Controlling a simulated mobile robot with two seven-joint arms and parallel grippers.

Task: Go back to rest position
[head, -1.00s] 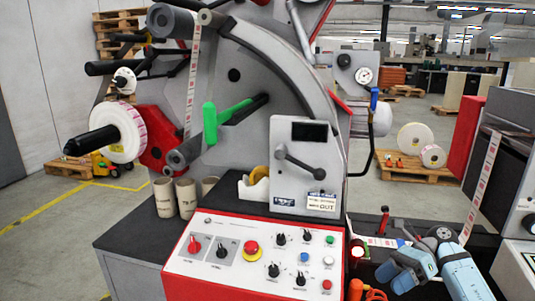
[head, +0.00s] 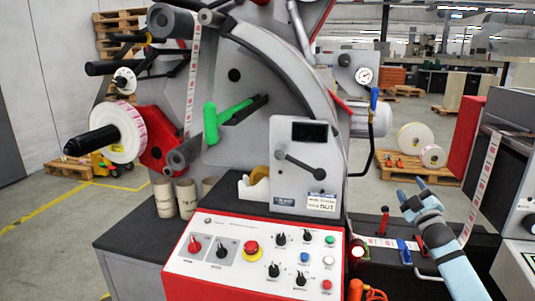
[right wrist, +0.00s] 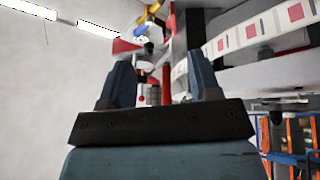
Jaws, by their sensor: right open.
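My right gripper (head: 411,190) is at the lower right of the head view, pointing up and to the left. Its two blue fingers are apart and nothing is between them. In the right wrist view the open fingers (right wrist: 165,82) point up, with parts of the machine behind them. The grey label rewinder (head: 240,75) fills the middle of the head view, with a white label roll (head: 118,132) on its left spindle. A green handle (head: 211,122) stands out from its face. My left gripper is not in view.
The red-framed control panel (head: 255,257) with knobs and buttons is at the front. Cardboard cores (head: 186,197) stand to its left. The label web (head: 485,170) runs at the right near my right arm. An orange item (head: 372,293) is at the bottom edge.

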